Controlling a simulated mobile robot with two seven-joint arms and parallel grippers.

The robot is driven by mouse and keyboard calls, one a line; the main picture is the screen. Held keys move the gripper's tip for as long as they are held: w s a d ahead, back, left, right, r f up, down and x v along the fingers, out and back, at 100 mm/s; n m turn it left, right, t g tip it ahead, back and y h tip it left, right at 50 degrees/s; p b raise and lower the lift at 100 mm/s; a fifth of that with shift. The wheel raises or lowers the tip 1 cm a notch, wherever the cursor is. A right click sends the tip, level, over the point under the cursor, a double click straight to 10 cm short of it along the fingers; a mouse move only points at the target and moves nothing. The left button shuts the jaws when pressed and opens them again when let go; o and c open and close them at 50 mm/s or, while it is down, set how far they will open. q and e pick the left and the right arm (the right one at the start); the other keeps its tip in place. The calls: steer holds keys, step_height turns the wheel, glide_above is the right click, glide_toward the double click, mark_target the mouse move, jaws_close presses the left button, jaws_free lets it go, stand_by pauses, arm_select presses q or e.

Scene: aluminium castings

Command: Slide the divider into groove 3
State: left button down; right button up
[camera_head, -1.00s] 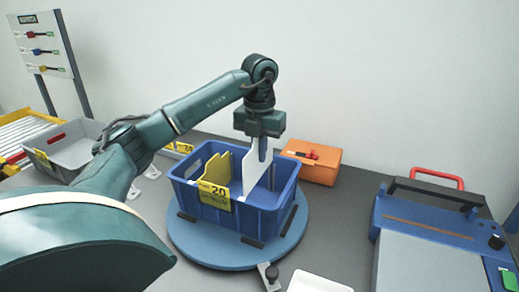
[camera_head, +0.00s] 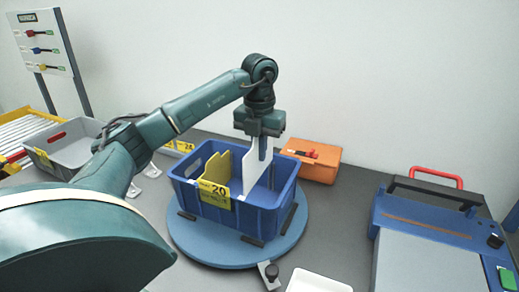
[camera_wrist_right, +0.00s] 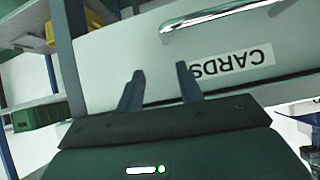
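A blue crate (camera_head: 262,222) stands on a round blue turntable (camera_head: 205,250) in the head view. A white divider (camera_head: 252,165) stands upright in the crate, its top above the rim. My left gripper (camera_head: 264,150) points down at the top of this divider, its fingers closed on the edge. A yellow divider (camera_head: 216,169) stands to the left inside the crate. The grooves and the white divider's lower edge are hidden, so I cannot tell which groove it is at. My right gripper (camera_wrist_right: 160,88) is open and empty in the right wrist view, in front of a panel labelled CARDS.
An orange box (camera_head: 318,164) stands behind the crate to the right. A grey bin (camera_head: 66,149) is at the left. A blue-framed device with a red handle (camera_head: 436,176) is at the right. A white tray (camera_head: 318,282) lies at the front. A clamp (camera_head: 270,274) sits at the turntable's front edge.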

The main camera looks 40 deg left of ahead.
steer(key=shift+r, duration=0.2)
steer(key=shift+s+d+f, duration=0.1)
steer(key=shift+s+f, duration=0.1)
steer(key=shift+s, duration=0.15)
arm_select(q)
steer(key=shift+p, duration=0.45)
arm_select(e)
steer(key=shift+r, duration=0.25)
steer(key=shift+w+r, duration=0.1)
steer(key=shift+w, duration=0.2)
arm_select(q)
steer(key=shift+f+b, duration=0.3)
steer(key=shift+f, duration=0.15)
arm_select(e)
steer(key=shift+s+d+f, duration=0.1)
steer(key=shift+s+f, duration=0.05)
steer(key=shift+f, duration=0.3)
steer(key=shift+s+d+f, duration=0.1)
steer(key=shift+s+f, duration=0.05)
steer(key=shift+f, duration=0.3)
arm_select(q)
steer(key=shift+f, duration=0.3)
arm_select(e)
steer(key=shift+a+r, duration=0.15)
steer(key=shift+r, duration=0.1)
